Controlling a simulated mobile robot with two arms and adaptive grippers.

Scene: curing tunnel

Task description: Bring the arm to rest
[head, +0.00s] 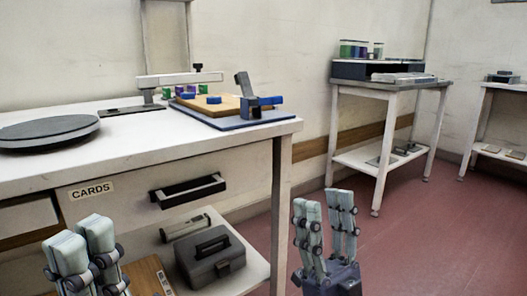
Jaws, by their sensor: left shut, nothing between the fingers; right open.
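My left gripper (80,246) shows at the bottom left with its fingers together and nothing between them. It is in front of the drawer side of the white workbench (150,138). My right gripper (326,208) is at the bottom middle, pointing up, with its fingers apart and empty. It is just right of the bench's front leg, over the red floor. Most of both arms is out of the picture.
The bench holds a grey round plate (48,130) and a blue mat (233,119) with a wooden board. A drawer handle (188,190) sticks out below. A grey toolbox (210,256) sits on the lower shelf. A side table (392,86) stands behind; red floor (430,235) is clear at right.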

